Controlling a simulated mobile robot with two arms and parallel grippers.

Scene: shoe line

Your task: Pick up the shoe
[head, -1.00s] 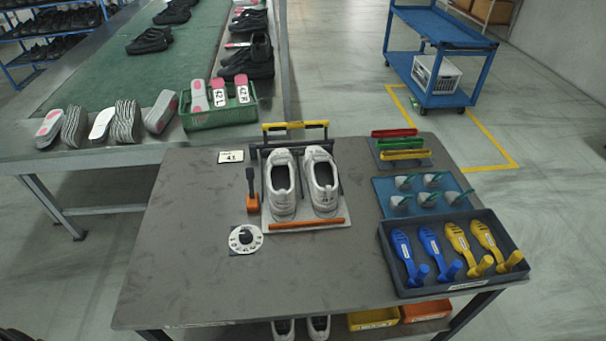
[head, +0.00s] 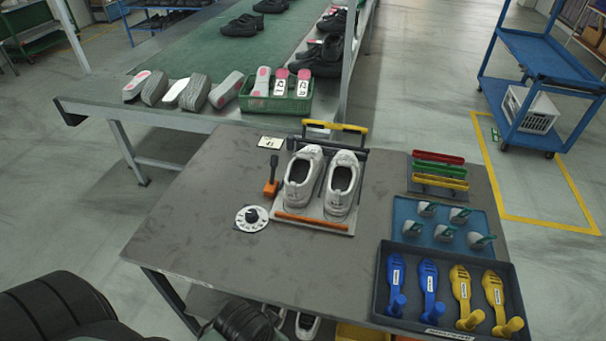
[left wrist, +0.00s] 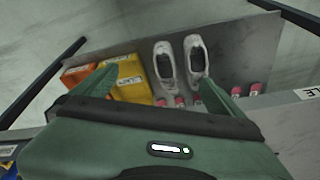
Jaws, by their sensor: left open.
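A pair of white shoes stands side by side in a fixture on the table top in the head view: the left shoe (head: 303,178) and the right shoe (head: 341,185). Another white pair is on the lower shelf, partly hidden by the table in the head view (head: 307,325). The left wrist view shows this pair as a left shoe (left wrist: 164,63) and a right shoe (left wrist: 196,58). My left gripper (left wrist: 158,77) is open and empty, its green fingers apart with the shelf shoes beyond them. My right gripper is not in view.
Yellow (left wrist: 128,78) and orange (left wrist: 88,75) bins stand beside the shelf shoes. Several pink-tipped pieces (left wrist: 180,101) lie near them. The table top (head: 190,235) overhangs the shelf. A dark tray (head: 448,328) holds blue and yellow shoe-shaped tools at the right.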

